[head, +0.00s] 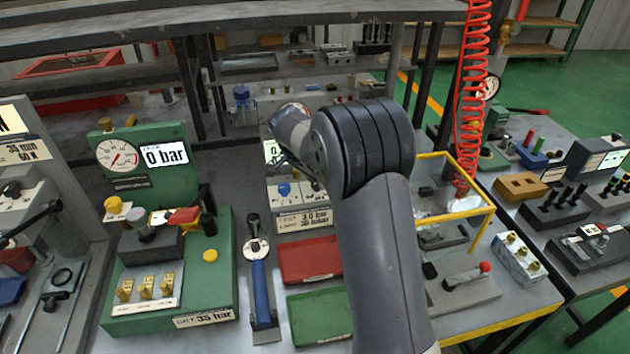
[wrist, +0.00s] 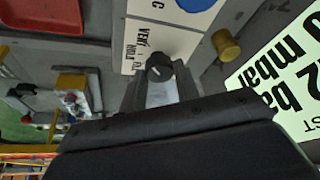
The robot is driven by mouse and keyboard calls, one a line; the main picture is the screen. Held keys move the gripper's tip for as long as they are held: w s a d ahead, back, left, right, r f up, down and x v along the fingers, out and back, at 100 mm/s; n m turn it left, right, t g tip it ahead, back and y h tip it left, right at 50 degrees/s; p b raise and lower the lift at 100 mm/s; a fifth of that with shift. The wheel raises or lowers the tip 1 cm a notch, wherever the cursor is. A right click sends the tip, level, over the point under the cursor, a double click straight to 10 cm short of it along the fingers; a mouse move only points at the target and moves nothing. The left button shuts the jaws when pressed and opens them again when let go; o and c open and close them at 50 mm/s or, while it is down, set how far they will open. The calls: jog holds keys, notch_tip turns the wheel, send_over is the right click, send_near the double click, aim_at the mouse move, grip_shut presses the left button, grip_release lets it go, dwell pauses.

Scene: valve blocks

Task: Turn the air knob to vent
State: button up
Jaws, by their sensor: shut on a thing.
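The air knob (wrist: 160,68) is a small black knob with a pale pointer mark. In the wrist view it stands on the panel beside a white plate (wrist: 148,40) that carries VENT and other words, partly covered. My gripper (wrist: 160,88) reaches up from the bottom of the wrist view, its dark fingers closed on the knob. Which word the pointer meets I cannot tell. In the head view my arm hides the gripper and the knob; the grey test unit (head: 297,192) shows beside the arm.
A brass cylinder (wrist: 227,46) and a lit display (wrist: 285,80) are close to the right of the knob in the wrist view. A blue knob (head: 284,190) is on the unit's front. Red (head: 310,258) and green (head: 320,315) trays lie before it.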

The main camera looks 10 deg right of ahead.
dwell(0.4)
jog(key=o, duration=1)
jog(key=v, duration=1)
jog(key=shift+a+r, duration=0.1)
jog(key=shift+r, duration=0.3)
jog(key=shift+f, duration=0.15)
jog(key=x, duration=1)
jog(key=shift+f, duration=0.15)
jog(key=shift+f, duration=0.1)
